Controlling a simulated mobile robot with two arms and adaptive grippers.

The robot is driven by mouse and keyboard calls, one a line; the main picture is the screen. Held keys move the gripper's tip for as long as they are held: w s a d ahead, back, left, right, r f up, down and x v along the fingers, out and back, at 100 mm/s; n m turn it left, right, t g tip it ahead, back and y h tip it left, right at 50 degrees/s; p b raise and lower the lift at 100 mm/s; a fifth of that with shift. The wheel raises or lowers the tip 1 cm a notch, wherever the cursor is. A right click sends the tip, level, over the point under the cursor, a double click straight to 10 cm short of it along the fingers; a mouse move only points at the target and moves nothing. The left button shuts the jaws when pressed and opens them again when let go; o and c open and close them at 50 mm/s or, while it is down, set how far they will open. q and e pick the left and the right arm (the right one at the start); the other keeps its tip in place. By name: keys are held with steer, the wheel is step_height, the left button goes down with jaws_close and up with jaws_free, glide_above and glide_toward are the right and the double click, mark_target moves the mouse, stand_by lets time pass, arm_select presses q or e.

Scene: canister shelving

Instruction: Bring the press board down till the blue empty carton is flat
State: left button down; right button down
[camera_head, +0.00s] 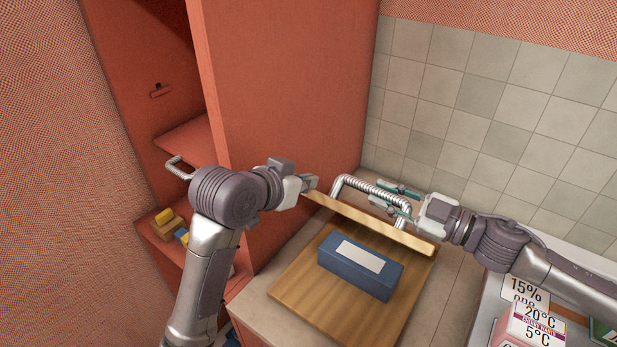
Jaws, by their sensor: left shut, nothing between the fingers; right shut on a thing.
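The blue carton (345,274) has a white label on top and lies on the wooden base board (303,291). It stands at full box height. The press board (372,226) is a wooden board seen on edge, raised behind the carton and apart from it. A ribbed metal handle (366,185) arches over the press board. My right gripper (404,200) is shut on the handle near its right end. My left gripper (311,184) is shut and empty near the left end of the press board. I cannot tell whether it touches the board.
A tall red cabinet (283,90) stands to the left, its lower shelf holding yellow and blue items (165,217). Labelled boxes (531,325) stand at the lower right. A tiled wall (480,110) is behind. Some bare counter (452,290) shows right of the base board.

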steer(key=shift+w+d, duration=0.15)
steer(key=shift+d, duration=0.05)
arm_select(q)
steer(key=shift+s+a+f, duration=0.3)
steer(key=shift+s+f, duration=0.15)
steer(key=shift+f, duration=0.2)
arm_select(e)
steer(key=shift+w+d+r, duration=0.1)
steer(key=shift+r, duration=0.15)
steer(key=c, duration=1.4)
jaws_free()
steer(key=o, duration=0.4)
arm_select(q)
steer(key=shift+a, duration=0.1)
